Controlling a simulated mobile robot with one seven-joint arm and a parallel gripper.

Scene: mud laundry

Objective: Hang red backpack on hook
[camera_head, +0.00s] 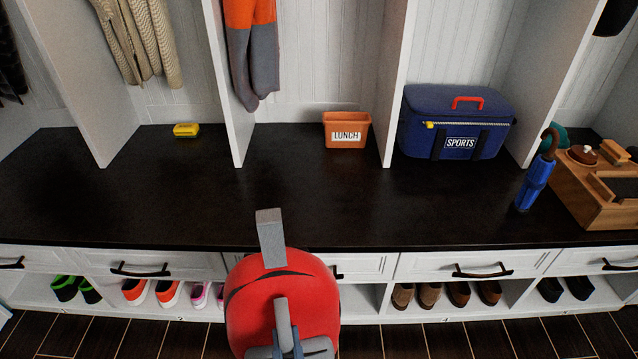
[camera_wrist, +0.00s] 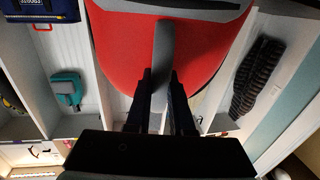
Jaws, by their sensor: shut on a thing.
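The red backpack (camera_head: 255,310) hangs in front of the bench at the bottom middle of the head view, with a grey strap piece standing up at its top. In the wrist view the red backpack (camera_wrist: 125,45) fills the top middle, with a grey strap running down from it. My gripper (camera_wrist: 160,80) is shut on this grey strap, one dark finger on each side. The backpack is apart from the cubby wall. No bare hook can be made out in either view; the upper cubby walls are out of frame.
The dark bench top (camera_head: 150,200) is clear in front. White dividers separate the cubbies. A blue umbrella (camera_head: 535,182) and wooden crate (camera_head: 590,200) are at right.

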